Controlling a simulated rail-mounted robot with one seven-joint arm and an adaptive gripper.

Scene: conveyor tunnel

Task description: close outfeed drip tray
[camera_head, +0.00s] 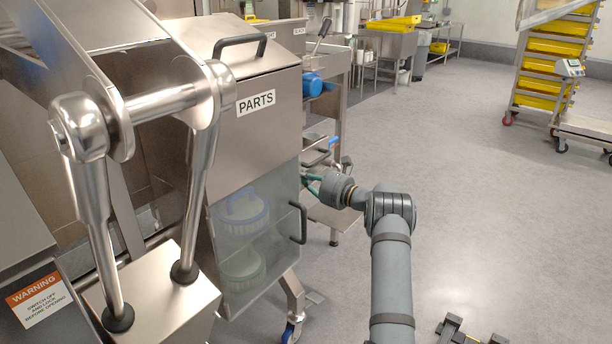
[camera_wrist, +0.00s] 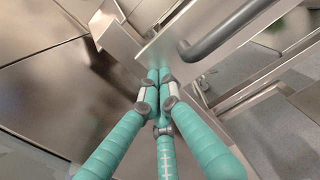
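My gripper (camera_head: 313,182) is beside the right side of the parts cabinet, at the end of my arm. In the wrist view its teal fingers (camera_wrist: 160,76) converge with their tips together, and I see nothing held between them. The tips are close to a bare metal panel (camera_wrist: 160,48); I cannot tell whether they touch it. A dark grey bar handle (camera_wrist: 232,32) is right of the tips on metal. In the head view, a small metal tray with a dark handle (camera_head: 316,158) shows behind the cabinet, probably the drip tray. The cabinet partly hides it.
The cabinet marked PARTS (camera_head: 256,103) has a clear lower door (camera_head: 258,248) with a dark handle and round items inside. A low metal shelf (camera_head: 334,216) stands behind my gripper. A yellow-tray rack (camera_head: 545,70) is far right. The grey floor (camera_head: 480,190) between is clear.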

